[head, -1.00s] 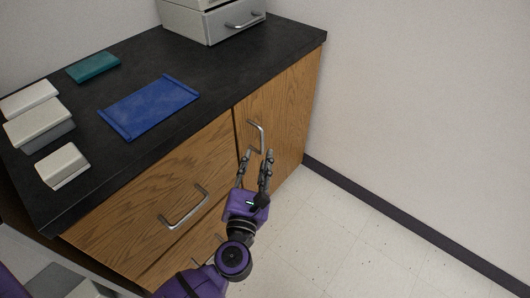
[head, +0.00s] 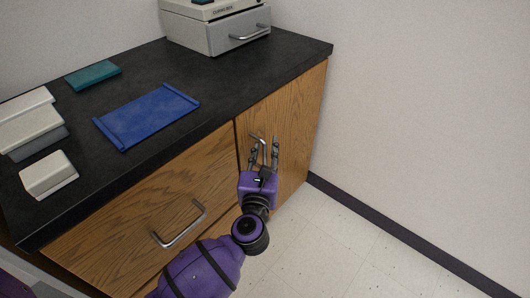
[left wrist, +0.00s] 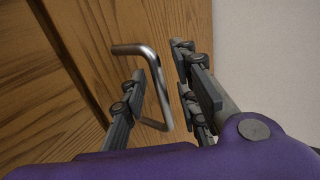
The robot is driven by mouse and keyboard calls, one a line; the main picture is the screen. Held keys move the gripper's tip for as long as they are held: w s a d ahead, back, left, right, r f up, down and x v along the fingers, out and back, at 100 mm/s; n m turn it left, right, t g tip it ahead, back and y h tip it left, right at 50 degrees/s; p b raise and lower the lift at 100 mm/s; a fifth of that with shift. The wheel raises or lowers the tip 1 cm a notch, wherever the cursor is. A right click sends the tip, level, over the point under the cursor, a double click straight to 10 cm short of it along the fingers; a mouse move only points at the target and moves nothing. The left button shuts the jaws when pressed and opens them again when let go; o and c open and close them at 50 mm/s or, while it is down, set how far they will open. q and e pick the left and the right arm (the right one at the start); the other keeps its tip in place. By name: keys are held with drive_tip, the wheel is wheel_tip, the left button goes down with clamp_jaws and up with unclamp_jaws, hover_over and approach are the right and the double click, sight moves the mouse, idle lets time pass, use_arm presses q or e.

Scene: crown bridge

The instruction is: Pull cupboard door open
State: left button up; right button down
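The wooden cupboard door (head: 301,115) is at the right end of the counter unit and looks shut. Its metal bar handle (head: 257,137) is near the door's left edge, and the handle also shows in the left wrist view (left wrist: 157,75). My left gripper (head: 264,148) is open at the handle. In the left wrist view its fingers (left wrist: 160,88) stand on both sides of the handle bar, with gaps visible. Whether a fingertip touches the door cannot be told. My right gripper is not in view.
A wide drawer with a metal handle (head: 180,225) is left of the door. The black countertop (head: 220,88) holds a blue tray (head: 148,115), a teal box (head: 93,75), several pale boxes and a grey drawer box (head: 228,33). Floor on the right is clear.

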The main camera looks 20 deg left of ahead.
use_arm(q)
clamp_jaws()
idle(0.4)
